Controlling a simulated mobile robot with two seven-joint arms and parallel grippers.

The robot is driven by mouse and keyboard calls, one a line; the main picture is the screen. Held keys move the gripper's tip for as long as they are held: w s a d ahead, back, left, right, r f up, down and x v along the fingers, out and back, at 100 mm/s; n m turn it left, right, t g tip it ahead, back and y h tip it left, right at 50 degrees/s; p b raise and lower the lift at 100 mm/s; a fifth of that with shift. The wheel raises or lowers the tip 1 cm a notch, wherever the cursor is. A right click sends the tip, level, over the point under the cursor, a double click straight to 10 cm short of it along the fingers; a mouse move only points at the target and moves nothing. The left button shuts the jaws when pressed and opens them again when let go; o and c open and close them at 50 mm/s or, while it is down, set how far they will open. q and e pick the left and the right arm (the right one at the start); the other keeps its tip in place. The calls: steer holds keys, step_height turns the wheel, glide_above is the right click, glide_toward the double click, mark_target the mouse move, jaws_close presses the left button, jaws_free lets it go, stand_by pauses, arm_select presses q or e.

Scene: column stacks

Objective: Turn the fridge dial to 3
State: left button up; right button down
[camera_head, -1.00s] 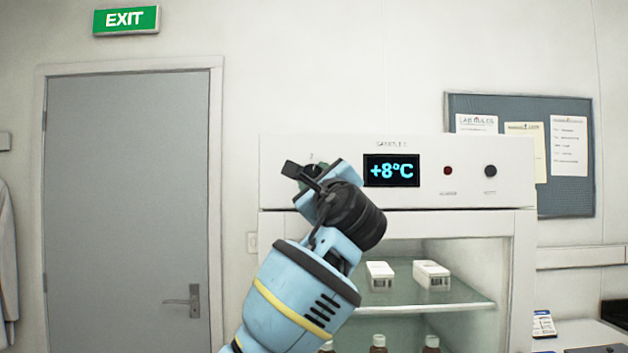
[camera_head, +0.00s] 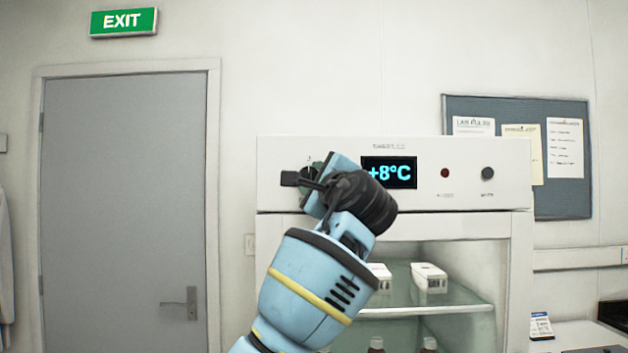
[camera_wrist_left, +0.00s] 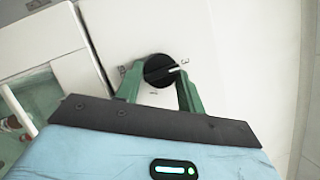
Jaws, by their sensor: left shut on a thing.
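The fridge dial (camera_wrist_left: 158,71) is a round black knob with a white pointer line, seen in the left wrist view. The pointer points right and slightly up, close to a small printed mark that looks like a 3. Other small marks sit left of and below the dial. My left gripper (camera_wrist_left: 160,80) has its green fingers on either side of the dial and is shut on it. In the head view my left gripper (camera_head: 313,172) is at the left of the fridge's top panel and mostly hides the dial. My right gripper is not in view.
The fridge (camera_head: 470,225) has a display (camera_head: 404,172) reading +8°C, a red button (camera_head: 444,173) and a dark knob (camera_head: 487,173). White boxes (camera_head: 428,277) stand on its glass shelf, bottles below. A grey door (camera_head: 125,200) is at left.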

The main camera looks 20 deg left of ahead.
arm_select(q)
steer(key=o, duration=1)
steer(key=shift+c, duration=0.2)
steer(key=v, duration=0.7)
steer(key=shift+s+d, duration=0.25)
steer(key=shift+s, duration=0.05)
steer(key=shift+f, duration=0.15)
